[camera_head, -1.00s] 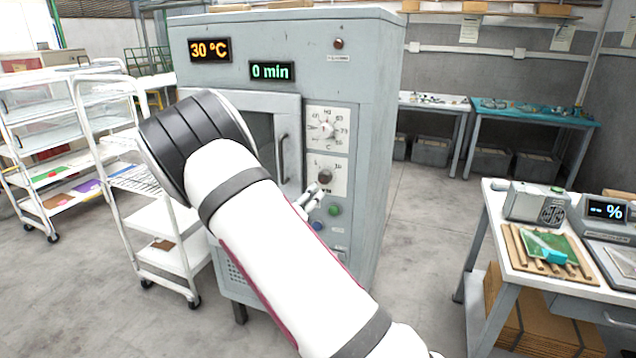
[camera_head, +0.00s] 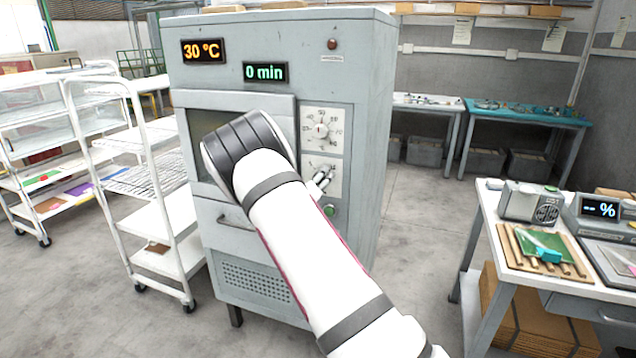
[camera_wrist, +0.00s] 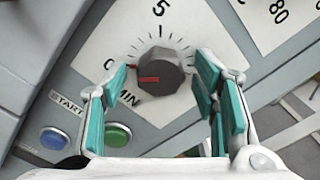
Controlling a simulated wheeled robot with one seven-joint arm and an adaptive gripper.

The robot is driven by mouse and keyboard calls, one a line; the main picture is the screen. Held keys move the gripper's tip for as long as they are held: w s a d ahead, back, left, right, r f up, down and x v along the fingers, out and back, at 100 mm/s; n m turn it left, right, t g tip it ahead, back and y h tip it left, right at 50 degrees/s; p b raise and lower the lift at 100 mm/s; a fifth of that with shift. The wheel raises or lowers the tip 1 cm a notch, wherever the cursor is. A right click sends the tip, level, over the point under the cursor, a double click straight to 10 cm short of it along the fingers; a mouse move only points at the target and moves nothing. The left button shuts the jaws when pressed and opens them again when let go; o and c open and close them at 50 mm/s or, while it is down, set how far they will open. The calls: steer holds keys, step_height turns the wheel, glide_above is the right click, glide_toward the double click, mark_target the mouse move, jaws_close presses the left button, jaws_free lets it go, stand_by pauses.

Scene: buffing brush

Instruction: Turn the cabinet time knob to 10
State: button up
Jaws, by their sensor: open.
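The cabinet (camera_head: 345,60) is a grey upright box with a "0 min" display (camera_head: 265,72). Its time knob (camera_wrist: 160,73) is dark grey and round with a red pointer mark, on a white dial plate (camera_wrist: 105,45) marked 0, 5 and MIN. The red mark points to the lower left side of the dial, near the 0. My gripper (camera_wrist: 165,105) is open, with teal pads on both sides of the knob in the wrist view and a gap to each side. In the head view my gripper (camera_head: 321,181) is at the lower dial, and my arm partly hides the cabinet front.
A temperature dial (camera_head: 321,131) sits just above. The blue button (camera_wrist: 54,138) and green button (camera_wrist: 117,135) lie beside the dial plate. A white rack cart (camera_head: 150,180) stands left of the cabinet, and a white table (camera_head: 490,215) stands to the right.

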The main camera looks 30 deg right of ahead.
steer(key=c, duration=1.2)
steer(key=shift+o, duration=0.2)
